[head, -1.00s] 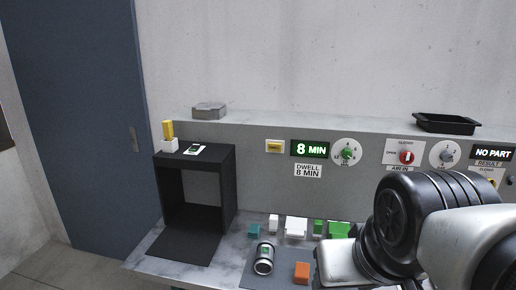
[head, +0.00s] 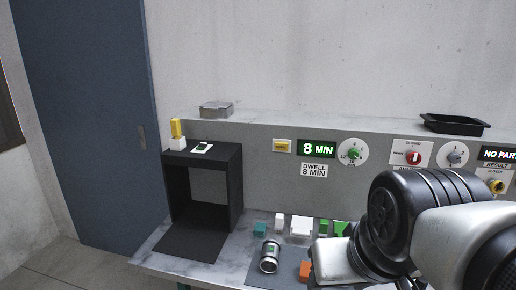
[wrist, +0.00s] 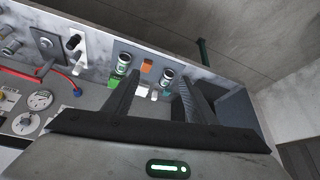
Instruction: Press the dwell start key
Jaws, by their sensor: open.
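The yellow dwell key (head: 282,146) sits on the grey panel, just left of the lit display (head: 317,148) reading "8 MIN". A label (head: 314,170) below the display reads "DWELL 8 MIN". A round dial (head: 354,152) is to the right of the display. My gripper (wrist: 182,85) shows in the wrist view with its two dark fingers spread and nothing between them. It is outside the head view, where only my arm shows at the lower right. I cannot make out the dwell key in the wrist view.
An open black box (head: 230,185) stands on the bench at the left. A grey block (head: 216,109) and a black tray (head: 453,124) rest on the ledge. A red hose (wrist: 40,77) lies at left in the wrist view.

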